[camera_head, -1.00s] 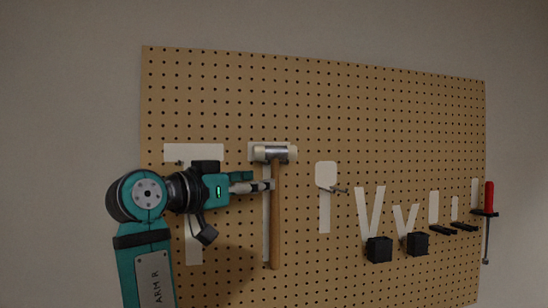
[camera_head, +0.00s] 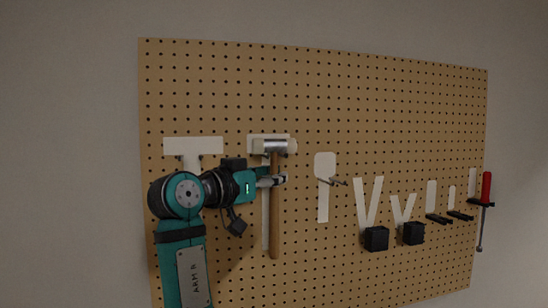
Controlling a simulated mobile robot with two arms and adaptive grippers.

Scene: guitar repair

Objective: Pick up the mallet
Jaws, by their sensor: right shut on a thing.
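The mallet (camera_head: 274,215) hangs upright in front of the pegboard, with a pale-faced metal head (camera_head: 271,147) at the top and a long wooden handle below. A white mallet outline shows behind it, partly covered by the head and handle. My right gripper (camera_head: 277,180) comes in from the left and is shut on the handle just below the head. The fingertips are partly hidden around the handle. My left gripper is not in view.
The pegboard (camera_head: 330,100) carries white tool outlines, black holders (camera_head: 376,239) and small hooks. A red-handled screwdriver (camera_head: 486,188) hangs at the far right edge. A bare T-shaped outline (camera_head: 193,146) is behind my right arm.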

